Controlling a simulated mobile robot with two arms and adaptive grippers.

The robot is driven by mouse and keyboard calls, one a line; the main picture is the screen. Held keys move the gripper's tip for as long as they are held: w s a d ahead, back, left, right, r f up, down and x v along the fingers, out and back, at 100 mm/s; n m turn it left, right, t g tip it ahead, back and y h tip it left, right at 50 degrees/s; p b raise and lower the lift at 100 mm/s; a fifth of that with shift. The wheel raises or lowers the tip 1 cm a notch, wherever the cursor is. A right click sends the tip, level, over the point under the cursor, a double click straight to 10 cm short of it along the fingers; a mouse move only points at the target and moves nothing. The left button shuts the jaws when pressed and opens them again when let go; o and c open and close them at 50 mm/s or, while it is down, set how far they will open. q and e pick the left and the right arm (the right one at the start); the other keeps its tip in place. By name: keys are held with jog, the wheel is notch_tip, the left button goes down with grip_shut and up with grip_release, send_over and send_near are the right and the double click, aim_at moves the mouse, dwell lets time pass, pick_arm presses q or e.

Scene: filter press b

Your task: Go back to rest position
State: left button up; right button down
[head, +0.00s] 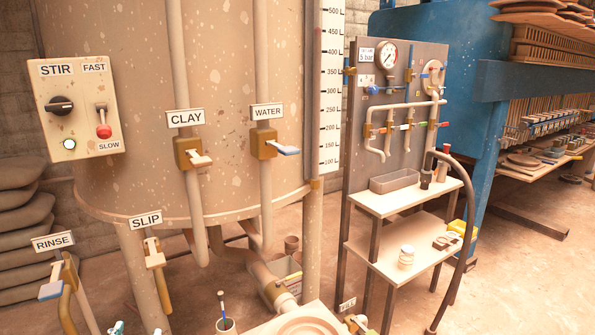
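The clay valve (188,153) and the water valve (265,144) sit on pipes on the tank's front. The slip valve (153,253) and the rinse valve (60,275) are lower left. A stir control box (82,105) has a black knob, a lit green lamp and a red-tipped lever.
A panel (395,100) with a pressure gauge (388,55) and a two-level shelf (408,196) stand right of the tank. A blue press frame (440,45) is behind. Floor (500,270) is clear at lower right.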

pick_arm(q)
jog(key=s+d+f+m+g+h, duration=0.15)
jog(key=s+d+f+g, duration=0.4)
jog(key=s+f, duration=0.55)
jog(key=s+d+f+m+g+h, duration=0.1)
jog(key=s+d+f+g+h, duration=0.25)
jog(key=s+f+g, duration=0.65)
jog(key=s+f+t+p, duration=0.1)
jog(key=s+f, duration=0.1)
jog(key=f, duration=1)
jog(key=s+f+t, duration=0.2)
jog(key=s+f, duration=0.1)
jog(key=f, duration=1)
jog(key=s+a+f+g+y, duration=0.1)
jog(key=s+a+f, duration=0.1)
jog(key=s+f, duration=1.2)
jog(key=shift+s+a+p, duration=0.35)
jog(key=shift+s+a, duration=0.05)
jog(key=shift+s, duration=0.4)
jog(key=shift+o, duration=0.3)
jog(key=shift+m, duration=0.25)
